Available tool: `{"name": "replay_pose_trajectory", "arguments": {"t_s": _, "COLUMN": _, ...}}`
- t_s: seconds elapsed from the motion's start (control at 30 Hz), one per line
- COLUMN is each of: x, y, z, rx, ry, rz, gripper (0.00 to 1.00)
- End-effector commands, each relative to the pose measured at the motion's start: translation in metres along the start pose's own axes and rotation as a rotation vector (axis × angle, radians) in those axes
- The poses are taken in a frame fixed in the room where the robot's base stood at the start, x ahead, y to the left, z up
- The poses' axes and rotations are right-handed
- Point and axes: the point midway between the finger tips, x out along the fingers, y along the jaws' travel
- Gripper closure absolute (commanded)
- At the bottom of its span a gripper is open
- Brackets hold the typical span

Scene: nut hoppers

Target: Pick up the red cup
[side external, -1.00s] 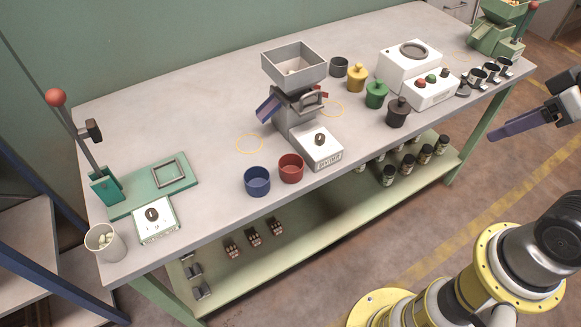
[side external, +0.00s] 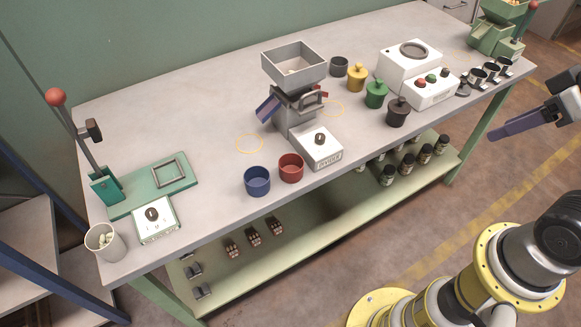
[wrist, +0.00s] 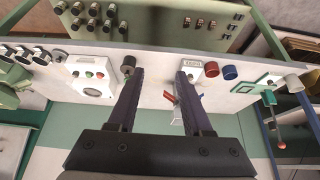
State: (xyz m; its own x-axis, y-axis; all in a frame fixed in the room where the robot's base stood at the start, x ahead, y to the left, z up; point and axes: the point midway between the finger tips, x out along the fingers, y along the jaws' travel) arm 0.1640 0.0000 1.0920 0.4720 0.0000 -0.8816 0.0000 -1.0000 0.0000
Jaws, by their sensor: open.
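The red cup (side external: 291,168) stands upright on the table near its front edge, just right of the blue cup (side external: 257,181) and left of the grey hopper machine (side external: 296,108). In the wrist view the red cup (wrist: 230,72) and blue cup (wrist: 211,69) show small, right of my fingers. My gripper (side external: 500,134) is at the right edge of the side view, off the table's front side and far from the red cup. In the wrist view my gripper (wrist: 159,76) has its two dark fingers spread apart with nothing between them.
Yellow (side external: 357,77), green (side external: 376,94) and dark (side external: 398,112) lidded pots stand right of the hopper. A white box with buttons (side external: 431,91) is beyond them. A green lever press (side external: 107,184) and a white cup (side external: 105,242) are at the left.

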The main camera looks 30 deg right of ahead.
Motion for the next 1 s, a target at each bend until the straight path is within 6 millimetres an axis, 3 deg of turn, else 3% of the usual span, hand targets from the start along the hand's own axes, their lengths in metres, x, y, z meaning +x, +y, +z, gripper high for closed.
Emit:
{"name": "replay_pose_trajectory", "arguments": {"t_s": 0.13, "x": 0.000, "y": 0.000, "z": 0.000, "rx": 0.000, "ry": 0.000, "rz": 0.000, "gripper": 0.46}}
{"name": "replay_pose_trajectory", "arguments": {"t_s": 0.4, "x": 0.000, "y": 0.000, "z": 0.000, "rx": 0.000, "ry": 0.000, "rz": 0.000, "gripper": 0.00}}
{"name": "replay_pose_trajectory", "arguments": {"t_s": 0.67, "x": 0.000, "y": 0.000, "z": 0.000, "rx": -0.011, "ry": 0.000, "rz": 0.000, "gripper": 0.00}}
{"name": "replay_pose_trajectory", "arguments": {"t_s": 0.8, "x": -0.001, "y": 0.000, "z": 0.001, "rx": -0.101, "ry": -0.005, "rz": 0.000, "gripper": 0.00}}
{"name": "replay_pose_trajectory", "arguments": {"t_s": 0.87, "x": -0.007, "y": 0.000, "z": -0.007, "rx": -0.168, "ry": 0.011, "rz": 0.001, "gripper": 0.00}}
{"name": "replay_pose_trajectory", "arguments": {"t_s": 1.0, "x": -0.023, "y": -0.001, "z": -0.042, "rx": -0.366, "ry": 0.036, "rz": 0.005, "gripper": 0.00}}
